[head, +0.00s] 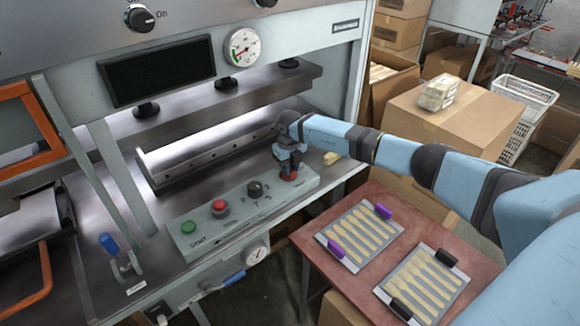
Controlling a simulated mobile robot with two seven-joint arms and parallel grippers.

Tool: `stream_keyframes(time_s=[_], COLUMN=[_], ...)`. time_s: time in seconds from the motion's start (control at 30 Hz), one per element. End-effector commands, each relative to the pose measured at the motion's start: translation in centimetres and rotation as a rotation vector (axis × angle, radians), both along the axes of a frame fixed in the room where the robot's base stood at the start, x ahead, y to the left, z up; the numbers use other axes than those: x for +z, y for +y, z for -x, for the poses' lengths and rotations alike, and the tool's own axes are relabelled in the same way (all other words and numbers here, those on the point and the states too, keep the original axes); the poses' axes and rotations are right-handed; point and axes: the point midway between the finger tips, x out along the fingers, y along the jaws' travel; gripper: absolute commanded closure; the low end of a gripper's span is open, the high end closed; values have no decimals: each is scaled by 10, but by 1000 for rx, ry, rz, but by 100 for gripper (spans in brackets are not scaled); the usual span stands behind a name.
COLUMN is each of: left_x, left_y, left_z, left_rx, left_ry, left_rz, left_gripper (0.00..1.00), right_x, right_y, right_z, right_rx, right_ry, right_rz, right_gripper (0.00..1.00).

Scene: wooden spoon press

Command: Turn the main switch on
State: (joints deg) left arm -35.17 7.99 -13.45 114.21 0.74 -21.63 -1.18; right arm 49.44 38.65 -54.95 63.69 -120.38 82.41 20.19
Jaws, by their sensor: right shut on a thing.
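A grey control panel (240,226) sits on the front of the press. It has a green START button (188,227), a red button (220,207) and a black rotary knob (255,189). At its right end is a red switch (290,175), partly hidden under my right gripper (289,170). My right gripper points down and is shut on the red switch. Its on or off position cannot be told. A black knob (140,18) marked "On" is on the upper machine face. My left gripper is not in view.
A dark display (158,71) and a round gauge (243,47) are above the press opening. A blue-handled lever (110,245) stands left of the panel. A red table (408,232) at right holds two trays of wooden spoons. Cardboard boxes (430,117) stand behind my right arm.

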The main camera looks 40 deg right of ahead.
Motion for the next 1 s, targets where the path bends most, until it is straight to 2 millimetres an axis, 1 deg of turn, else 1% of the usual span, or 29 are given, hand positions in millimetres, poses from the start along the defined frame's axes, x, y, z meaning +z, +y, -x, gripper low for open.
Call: stream_keyframes(time_s=[0.57, 1.0], left_x=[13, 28], left_y=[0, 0], left_z=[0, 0], left_rx=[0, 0], left_ry=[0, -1], left_rz=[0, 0], left_gripper=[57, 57], right_x=[2, 2], right_y=[4, 7], right_z=[-1, -4], right_rx=[-523, -941], right_ry=[1, 0], right_rz=[0, 0], right_gripper=[100, 100])
